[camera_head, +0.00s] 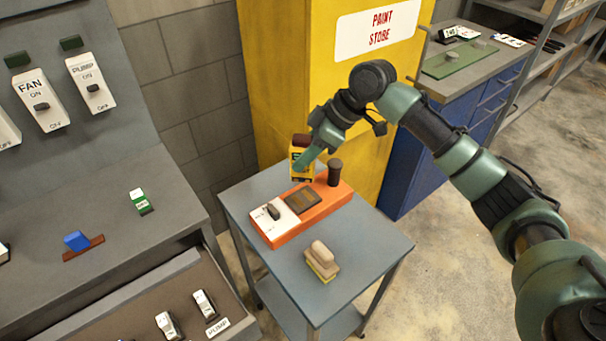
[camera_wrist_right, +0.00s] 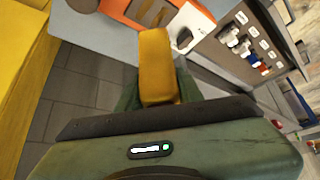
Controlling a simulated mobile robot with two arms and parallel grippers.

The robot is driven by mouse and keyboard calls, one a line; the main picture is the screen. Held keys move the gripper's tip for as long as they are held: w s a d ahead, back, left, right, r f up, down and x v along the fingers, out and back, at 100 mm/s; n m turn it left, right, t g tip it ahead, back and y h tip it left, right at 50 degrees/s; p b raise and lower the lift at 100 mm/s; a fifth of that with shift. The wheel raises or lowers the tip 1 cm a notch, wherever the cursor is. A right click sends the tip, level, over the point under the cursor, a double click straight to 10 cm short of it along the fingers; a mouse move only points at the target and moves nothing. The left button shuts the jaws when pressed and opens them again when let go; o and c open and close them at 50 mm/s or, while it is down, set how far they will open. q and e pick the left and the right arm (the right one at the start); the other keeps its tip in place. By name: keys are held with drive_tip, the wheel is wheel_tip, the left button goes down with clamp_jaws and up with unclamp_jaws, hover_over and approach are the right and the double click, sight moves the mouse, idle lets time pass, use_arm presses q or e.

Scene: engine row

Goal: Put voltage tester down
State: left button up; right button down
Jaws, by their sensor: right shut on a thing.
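The voltage tester (camera_head: 298,168) is a yellow block with a dark brown top. My right gripper (camera_head: 306,158) is shut on it, at the back edge of the small blue-grey table (camera_head: 352,264), behind the orange unit. In the right wrist view the yellow tester (camera_wrist_right: 157,66) stands out between the green fingers, with the floor and table edge beyond it. I cannot tell whether it touches the tabletop. My left gripper is not in view.
On the table lie an orange unit (camera_head: 328,203) with a white switch panel and dark post, and a beige-handled block (camera_head: 321,261). A yellow cabinet (camera_head: 300,80) stands close behind. The table's front right is bare. A grey switch console (camera_head: 100,220) is at left.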

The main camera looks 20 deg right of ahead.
sight(303, 178)
wheel_tip(303, 178, down, 4)
drive_tip(key=shift+r, duration=0.1)
wheel_tip(303, 178, down, 4)
drive_tip(key=shift+r+p, duration=0.25)
drive_tip(key=shift+p, duration=0.4)
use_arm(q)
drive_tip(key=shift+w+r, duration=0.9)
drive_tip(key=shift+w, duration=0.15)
use_arm(e)
drive_tip(key=shift+f, duration=0.25)
drive_tip(key=c, duration=0.9)
unclamp_jaws()
use_arm(q)
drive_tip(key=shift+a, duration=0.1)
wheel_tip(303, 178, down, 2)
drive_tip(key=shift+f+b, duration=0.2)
drive_tip(key=shift+b, duration=1.05)
use_arm(e)
drive_tip(key=v, duration=1.2)
